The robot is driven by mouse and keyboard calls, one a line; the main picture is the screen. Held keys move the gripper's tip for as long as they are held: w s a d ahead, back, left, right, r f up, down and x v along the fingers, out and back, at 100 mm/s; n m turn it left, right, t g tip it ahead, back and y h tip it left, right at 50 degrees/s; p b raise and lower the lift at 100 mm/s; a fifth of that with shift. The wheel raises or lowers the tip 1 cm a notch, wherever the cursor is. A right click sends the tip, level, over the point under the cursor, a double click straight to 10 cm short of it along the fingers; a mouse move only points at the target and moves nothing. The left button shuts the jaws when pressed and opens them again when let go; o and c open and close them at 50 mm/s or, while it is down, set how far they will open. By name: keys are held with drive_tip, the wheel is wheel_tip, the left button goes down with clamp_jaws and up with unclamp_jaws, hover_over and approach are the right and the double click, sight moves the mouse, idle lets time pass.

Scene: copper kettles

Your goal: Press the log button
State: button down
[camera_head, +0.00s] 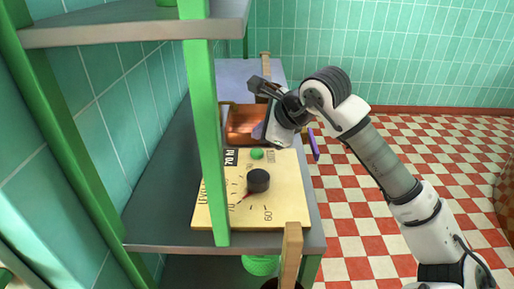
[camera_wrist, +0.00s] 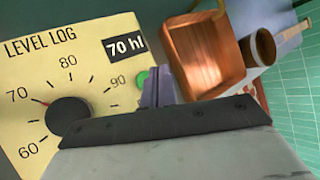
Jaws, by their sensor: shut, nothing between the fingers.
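A yellow panel (camera_head: 284,206) marked LEVEL LOG lies on the grey shelf; it also fills the left of the wrist view (camera_wrist: 30,90). Its black knob (camera_head: 258,180) has a red pointer near 70, also seen in the wrist view (camera_wrist: 68,116). A small black display (camera_wrist: 124,45) reads "70 hl". The green button (camera_head: 257,154) is at the panel's far edge; in the wrist view the green button (camera_wrist: 141,79) is partly hidden by my fingers. My gripper (camera_head: 258,131) is shut and empty, just beyond the button in the head view. Contact cannot be told.
An open copper box (camera_head: 240,118) stands just behind the panel, close to my gripper. The wrist view also shows a brown cup-like thing (camera_wrist: 262,47) beside the box (camera_wrist: 205,55). A green shelf post (camera_head: 206,130) rises at the panel's left. A checkered floor lies to the right.

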sight(261, 154)
drive_tip(key=shift+r+p, duration=0.55)
drive_tip(key=shift+r, duration=1.05)
drive_tip(key=shift+f, duration=0.1)
